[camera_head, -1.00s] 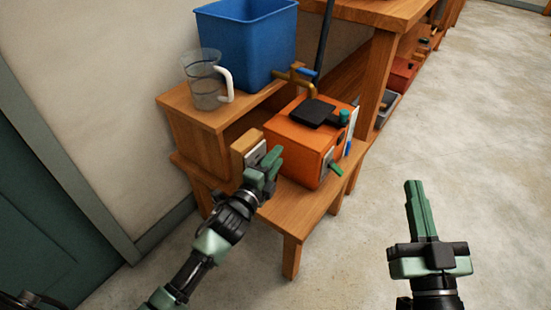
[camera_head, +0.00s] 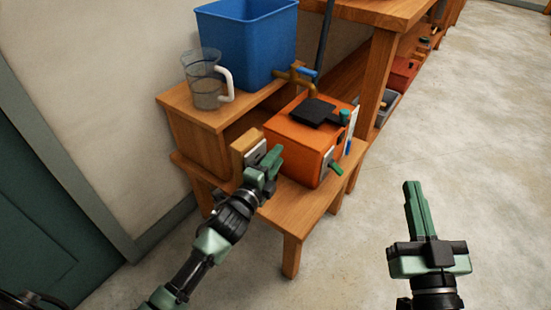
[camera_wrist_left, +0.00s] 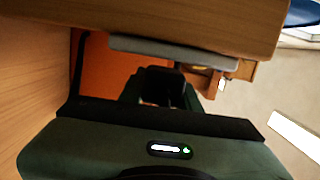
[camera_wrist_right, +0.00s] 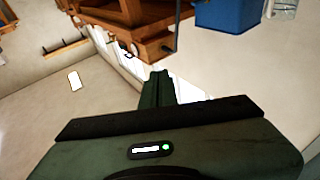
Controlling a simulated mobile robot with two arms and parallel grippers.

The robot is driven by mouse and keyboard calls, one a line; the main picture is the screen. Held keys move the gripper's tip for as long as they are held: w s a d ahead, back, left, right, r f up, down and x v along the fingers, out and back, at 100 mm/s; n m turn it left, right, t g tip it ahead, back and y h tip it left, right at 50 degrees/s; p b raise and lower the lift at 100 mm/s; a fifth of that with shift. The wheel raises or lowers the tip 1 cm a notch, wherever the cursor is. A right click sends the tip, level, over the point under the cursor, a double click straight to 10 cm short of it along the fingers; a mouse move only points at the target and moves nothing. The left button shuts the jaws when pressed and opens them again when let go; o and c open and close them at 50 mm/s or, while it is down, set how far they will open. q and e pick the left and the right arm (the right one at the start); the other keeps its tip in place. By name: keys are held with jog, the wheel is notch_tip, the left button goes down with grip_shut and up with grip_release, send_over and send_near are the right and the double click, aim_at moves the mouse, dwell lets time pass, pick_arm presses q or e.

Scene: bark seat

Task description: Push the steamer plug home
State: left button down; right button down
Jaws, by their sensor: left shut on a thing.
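The orange steamer (camera_head: 292,148) stands on a low wooden bench, with a black pad and a green knob on top. Left of it a wooden block (camera_head: 244,143) carries a grey socket plate (camera_head: 256,153). My left gripper (camera_head: 270,164) is at the plate's front, shut on the black plug (camera_wrist_left: 163,83), which shows between its fingers in the left wrist view. The plate (camera_wrist_left: 172,52) lies close by the plug there; how far the plug is in is hidden. My right gripper (camera_head: 413,192) is shut and empty over open floor, right of the bench.
A blue tank (camera_head: 245,45) with a brass tap (camera_head: 294,79) and a clear jug (camera_head: 205,85) stand on the raised shelf behind. A taller wooden bench (camera_head: 372,10) stands at the back right. The floor at right is clear.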

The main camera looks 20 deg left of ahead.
jog(key=shift+w+f+g, duration=0.15)
jog(key=shift+f+g, duration=0.45)
jog(key=shift+f, duration=0.55)
jog(key=shift+d, duration=0.1)
pick_arm(q)
jog(key=shift+p, duration=0.35)
pick_arm(e)
jog(key=shift+f+g+h, duration=0.3)
jog(key=shift+f+g, duration=0.2)
jog(key=shift+f, duration=0.2)
jog(key=shift+d+f, duration=0.1)
pick_arm(q)
jog(key=shift+w+a, duration=0.25)
jog(key=shift+a, duration=0.4)
pick_arm(e)
jog(key=shift+d+f+g, duration=0.15)
jog(key=shift+f+g, duration=0.25)
jog(key=shift+f, duration=0.35)
pick_arm(q)
jog(key=shift+d, duration=0.15)
jog(key=shift+s+d, duration=0.25)
jog(key=shift+d, duration=0.3)
jog(key=shift+s+d, duration=0.2)
jog(key=shift+d, duration=0.35)
pick_arm(e)
jog(key=shift+f, duration=0.25)
